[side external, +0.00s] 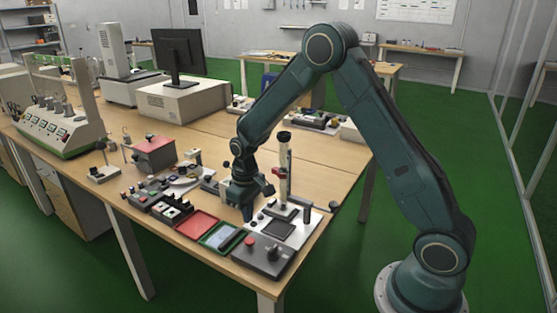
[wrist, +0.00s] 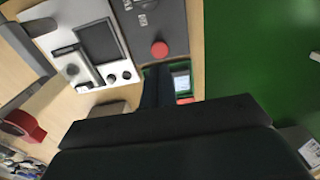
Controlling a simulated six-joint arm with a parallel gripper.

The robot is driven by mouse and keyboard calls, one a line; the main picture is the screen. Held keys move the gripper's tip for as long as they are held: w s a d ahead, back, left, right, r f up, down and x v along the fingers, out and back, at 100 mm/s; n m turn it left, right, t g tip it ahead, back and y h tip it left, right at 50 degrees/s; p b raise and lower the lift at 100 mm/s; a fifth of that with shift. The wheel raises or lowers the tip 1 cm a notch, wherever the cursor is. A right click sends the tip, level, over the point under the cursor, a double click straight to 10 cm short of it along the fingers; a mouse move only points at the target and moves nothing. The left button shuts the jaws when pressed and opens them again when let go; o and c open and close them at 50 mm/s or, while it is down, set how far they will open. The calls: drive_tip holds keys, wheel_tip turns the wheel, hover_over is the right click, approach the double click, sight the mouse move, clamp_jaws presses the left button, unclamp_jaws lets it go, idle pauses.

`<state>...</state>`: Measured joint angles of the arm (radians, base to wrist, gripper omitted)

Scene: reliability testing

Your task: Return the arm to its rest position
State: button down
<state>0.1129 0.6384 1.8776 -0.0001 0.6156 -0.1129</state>
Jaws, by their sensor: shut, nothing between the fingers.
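My gripper (side external: 249,213) hangs at the end of my dark teal arm, pointing down over the front right part of the wooden bench (side external: 312,160). Its fingers are shut with nothing between them. It is just left of a white test plate (side external: 301,236) with a dark square pad and an upright post, and behind a green tray with a display (side external: 219,238). In the wrist view the shut fingers (wrist: 158,82) show dark beside the display. My arm is bent and reaches forward over the bench. I cannot tell whether the fingertips touch anything.
A grey control box (side external: 262,256) with a red button sits at the bench's front corner. A red tray (side external: 197,225) lies left of the green one. An upright post (side external: 284,165) stands close to my gripper's right. A monitor (side external: 180,55) is farther back.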

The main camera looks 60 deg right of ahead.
drive_tip(key=s+a+r+t, duration=0.2)
drive_tip(key=s+r, duration=0.7)
drive_tip(key=r, duration=0.3)
drive_tip(key=s+a+r+t, duration=0.2)
drive_tip(key=s+r, duration=0.6)
drive_tip(key=r, duration=0.3)
drive_tip(key=s+a+r+t, duration=0.1)
drive_tip(key=s, duration=0.9)
drive_tip(key=shift+r, duration=0.2)
